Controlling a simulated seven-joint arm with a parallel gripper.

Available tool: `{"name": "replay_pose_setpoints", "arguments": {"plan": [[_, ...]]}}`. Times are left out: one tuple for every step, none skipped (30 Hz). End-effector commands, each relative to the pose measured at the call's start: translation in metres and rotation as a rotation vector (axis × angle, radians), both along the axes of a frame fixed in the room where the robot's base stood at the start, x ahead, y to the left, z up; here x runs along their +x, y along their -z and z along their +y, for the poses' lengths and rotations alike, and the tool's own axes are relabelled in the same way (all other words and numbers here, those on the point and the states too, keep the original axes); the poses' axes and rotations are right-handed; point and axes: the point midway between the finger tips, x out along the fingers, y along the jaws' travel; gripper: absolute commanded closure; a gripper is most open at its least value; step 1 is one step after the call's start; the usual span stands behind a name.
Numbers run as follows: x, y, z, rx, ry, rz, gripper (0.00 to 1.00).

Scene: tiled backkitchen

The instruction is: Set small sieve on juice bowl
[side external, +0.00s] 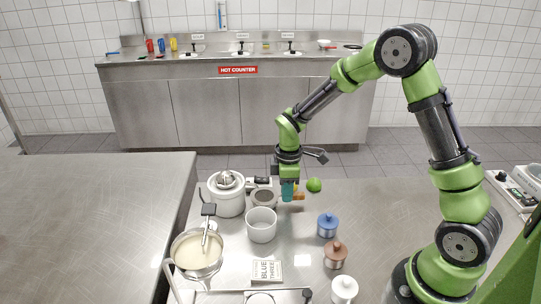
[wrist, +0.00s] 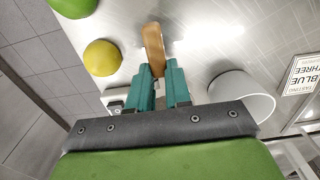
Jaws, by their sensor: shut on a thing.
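My gripper (side external: 287,190) points down over the steel table, its teal fingers shut on a brown handle (side external: 299,196). In the wrist view the handle (wrist: 153,48) sticks out between the fingertips (wrist: 163,88). A small round dark-grey piece (side external: 264,198), seemingly the sieve's head, shows just left of the fingers; the join is hidden. I cannot tell whether it touches the table. A white bowl (side external: 262,230), likely the juice bowl, stands upright in front and to the left of my gripper. It also shows in the wrist view (wrist: 245,92), right of the fingers. The sieve's head is not visible there.
A white juicer (side external: 227,198) stands left of the sieve. A lime (side external: 314,185) and a lemon (wrist: 102,57) lie beside my gripper. A pan (side external: 197,252), a label card (side external: 267,270), and blue (side external: 327,226), brown (side external: 335,254) and white (side external: 344,289) lidded jars stand nearer.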

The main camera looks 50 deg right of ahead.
Motion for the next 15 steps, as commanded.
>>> {"name": "replay_pose_setpoints", "arguments": {"plan": [[0.0001,0.0000,0.0001,0.000,0.000,0.000,1.00],[0.0001,0.0000,0.0001,0.000,0.000,0.000,1.00],[0.0001,0.0000,0.0001,0.000,0.000,0.000,1.00],[0.0001,-0.0001,0.0001,0.000,0.000,0.000,0.79],[0.0001,-0.0001,0.0001,0.000,0.000,0.000,0.74],[0.0001,-0.0001,0.0001,0.000,0.000,0.000,0.68],[0.0001,-0.0001,0.0001,0.000,0.000,0.000,0.63],[0.0001,-0.0001,0.0001,0.000,0.000,0.000,0.59],[0.0001,-0.0001,0.0001,0.000,0.000,0.000,0.53],[0.0001,-0.0001,0.0001,0.000,0.000,0.000,0.52],[0.0001,-0.0001,0.0001,0.000,0.000,0.000,0.52],[0.0001,-0.0001,0.0001,0.000,0.000,0.000,0.52],[0.0000,-0.0001,0.0001,0.000,0.000,0.000,0.52],[0.0000,-0.0001,0.0001,0.000,0.000,0.000,0.52],[0.0000,-0.0001,0.0001,0.000,0.000,0.000,0.52]]}}
